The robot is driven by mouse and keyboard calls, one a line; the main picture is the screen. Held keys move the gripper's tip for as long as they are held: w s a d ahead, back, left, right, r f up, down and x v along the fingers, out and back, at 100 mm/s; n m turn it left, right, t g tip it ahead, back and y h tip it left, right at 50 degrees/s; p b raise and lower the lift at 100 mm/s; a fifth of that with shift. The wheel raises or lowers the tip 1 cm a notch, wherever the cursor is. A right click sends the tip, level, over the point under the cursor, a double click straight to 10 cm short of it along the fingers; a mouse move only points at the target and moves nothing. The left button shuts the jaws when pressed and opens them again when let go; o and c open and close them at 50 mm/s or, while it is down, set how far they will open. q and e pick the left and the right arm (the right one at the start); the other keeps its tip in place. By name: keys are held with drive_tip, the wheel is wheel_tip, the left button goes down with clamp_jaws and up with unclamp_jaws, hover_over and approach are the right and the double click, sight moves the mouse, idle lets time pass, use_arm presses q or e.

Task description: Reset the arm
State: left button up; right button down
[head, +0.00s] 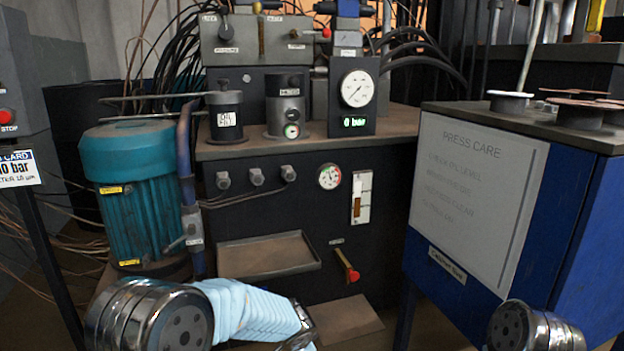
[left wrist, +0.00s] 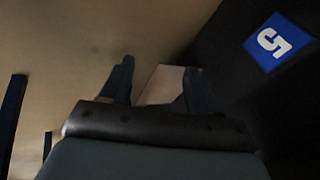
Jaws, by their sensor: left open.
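My left arm (head: 245,312) comes in at the lower left, with a chrome joint and a light blue sleeve reaching toward the bottom middle. Its gripper lies outside the head view. In the left wrist view my left gripper (left wrist: 158,88) has its two dark fingers spread apart with nothing between them. Behind the fingers are a pale brown surface, a light patch and a dark face with a blue label (left wrist: 278,42). Of my right arm only a chrome joint (head: 535,328) shows at the lower right edge; its gripper is out of view.
A dark press unit (head: 290,215) with gauges, a tray (head: 268,257) and a red-tipped lever (head: 346,268) stands ahead. A teal motor (head: 140,190) is at left. A blue cabinet (head: 560,225) with brownish discs (head: 588,103) on top stands at right, close to my right arm.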

use_arm(q)
drive_tip(key=s+a+f+n+g+h, duration=0.2)
drive_tip(key=s+a+f+n, duration=0.1)
drive_tip(key=s+f, duration=0.45)
drive_tip(key=s+a+f+n+g+h, duration=0.1)
drive_tip(key=s+a+f+n+g, duration=0.15)
drive_tip(key=s+f, duration=0.45)
drive_tip(key=s+a+f+n, duration=0.2)
drive_tip(key=s+f+n, duration=0.15)
drive_tip(key=s, duration=0.25)
drive_tip(key=s+a+f+n, duration=0.2)
drive_tip(key=s+n, duration=0.3)
drive_tip(key=s, duration=0.2)
wheel_tip(320, 180, up, 17)
drive_tip(key=d+h+p, duration=0.1)
drive_tip(key=p, duration=1.6)
drive_tip(key=shift+m, duration=0.3)
drive_tip(key=shift+w+f, duration=0.1)
drive_tip(key=shift+c, duration=0.2)
